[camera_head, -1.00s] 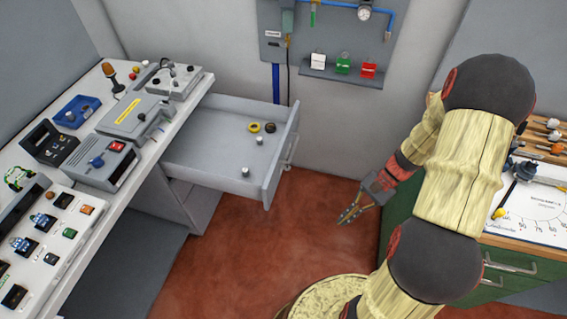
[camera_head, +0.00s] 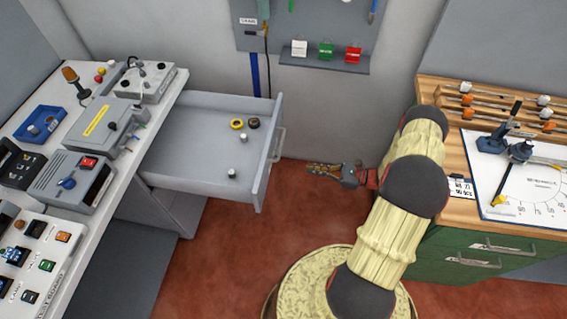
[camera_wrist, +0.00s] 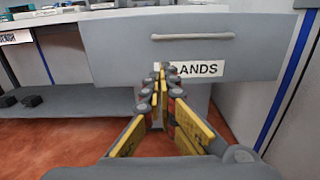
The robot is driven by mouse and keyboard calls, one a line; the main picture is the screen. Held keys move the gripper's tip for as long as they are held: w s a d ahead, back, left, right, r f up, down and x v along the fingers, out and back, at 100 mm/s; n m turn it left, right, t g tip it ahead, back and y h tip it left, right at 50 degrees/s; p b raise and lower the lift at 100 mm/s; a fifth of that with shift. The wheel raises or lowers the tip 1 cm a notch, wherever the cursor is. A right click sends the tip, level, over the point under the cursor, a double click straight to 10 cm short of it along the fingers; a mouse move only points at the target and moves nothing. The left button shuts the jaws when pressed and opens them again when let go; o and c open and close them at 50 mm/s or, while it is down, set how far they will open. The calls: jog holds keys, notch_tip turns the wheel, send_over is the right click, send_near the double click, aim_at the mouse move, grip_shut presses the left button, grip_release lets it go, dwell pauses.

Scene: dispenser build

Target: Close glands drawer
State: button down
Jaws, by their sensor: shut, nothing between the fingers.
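The glands drawer (camera_head: 205,165) is pulled far out of the white bench on the left in the head view. Inside it lie a yellow ring (camera_head: 236,124), a dark ring (camera_head: 253,122) and small grey fittings. In the wrist view its grey front (camera_wrist: 120,45) faces me, with a bar handle (camera_wrist: 193,36) and a label ending in "ANDS", partly hidden by my fingers. My gripper (camera_head: 312,169) is shut and empty. It is to the right of the drawer front, apart from it in the head view, and pointing at it.
The bench (camera_head: 150,112) carries several control boxes. A green cabinet (camera_head: 450,262) with a wooden top and a dial board stands at the right. Red floor (camera_head: 225,235) is clear between them. A wall shelf (camera_head: 325,65) holds white, green and red blocks.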

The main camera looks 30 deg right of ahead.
aim_at(269, 163)
jog(key=b+x, duration=0.2)
jog(key=x, duration=1.1)
jog(key=shift+w+a, duration=0.2)
jog(key=shift+a, duration=0.05)
jog(key=shift+w+a, duration=0.1)
